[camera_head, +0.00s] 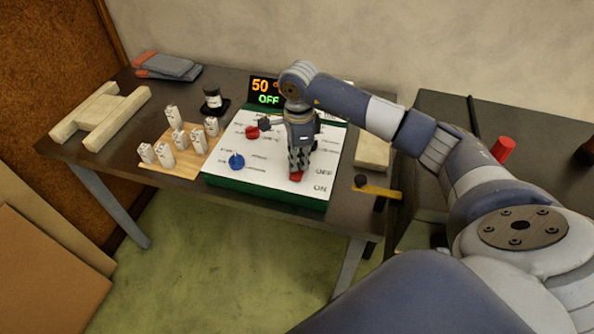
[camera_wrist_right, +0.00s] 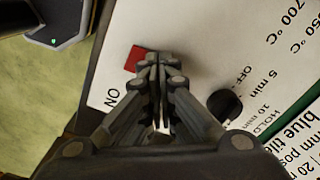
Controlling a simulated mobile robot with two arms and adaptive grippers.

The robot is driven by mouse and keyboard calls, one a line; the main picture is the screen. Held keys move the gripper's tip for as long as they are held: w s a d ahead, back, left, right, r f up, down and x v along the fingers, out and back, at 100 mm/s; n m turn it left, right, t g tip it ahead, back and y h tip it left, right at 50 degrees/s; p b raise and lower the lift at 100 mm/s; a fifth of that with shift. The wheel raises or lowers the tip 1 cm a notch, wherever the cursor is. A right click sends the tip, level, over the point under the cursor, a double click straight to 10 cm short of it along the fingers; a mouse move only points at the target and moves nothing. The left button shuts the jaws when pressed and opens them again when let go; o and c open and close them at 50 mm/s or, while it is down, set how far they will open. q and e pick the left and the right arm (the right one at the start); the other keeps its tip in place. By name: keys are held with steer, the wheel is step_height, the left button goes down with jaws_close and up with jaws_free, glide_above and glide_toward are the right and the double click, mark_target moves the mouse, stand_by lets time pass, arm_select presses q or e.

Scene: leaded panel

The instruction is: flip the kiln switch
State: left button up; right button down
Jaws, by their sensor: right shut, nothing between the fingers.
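The kiln control panel (camera_head: 275,189) is a white plate on a green base on the table. Its display (camera_head: 265,92) reads 50 and OFF. My left gripper is in neither view.
A red knob (camera_head: 252,132) and a blue knob (camera_head: 236,161) stand on the panel. A pale block (camera_head: 372,152) is at right.

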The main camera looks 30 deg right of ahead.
steer(key=shift+r+p, duration=1.6)
steer(key=shift+r, duration=1.65)
